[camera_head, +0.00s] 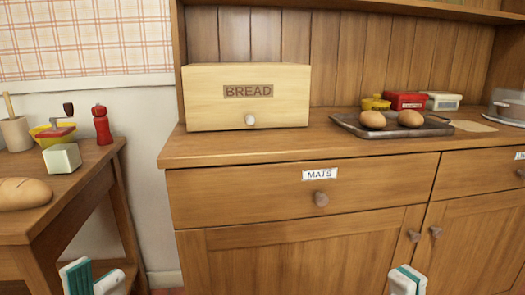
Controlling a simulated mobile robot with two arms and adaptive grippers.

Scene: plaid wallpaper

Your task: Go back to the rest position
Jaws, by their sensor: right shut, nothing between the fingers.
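My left gripper (93,278) shows at the bottom left edge of the head view, in front of the side table. Its two white and teal fingertips stand apart, with nothing seen between them. My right gripper (407,281) shows at the bottom edge right of centre, in front of the cupboard doors. Its fingertips are together and it is empty. Both grippers are low in the picture and only their tips show; the rest of each arm is out of view.
A wooden dresser (240,160) with a MATS drawer (250,195) stands ahead. On it are a bread box (215,105) and a dark tray (440,129) with two rolls (373,120). The side table (75,205) at left holds a loaf (22,193) and a red mill (101,125).

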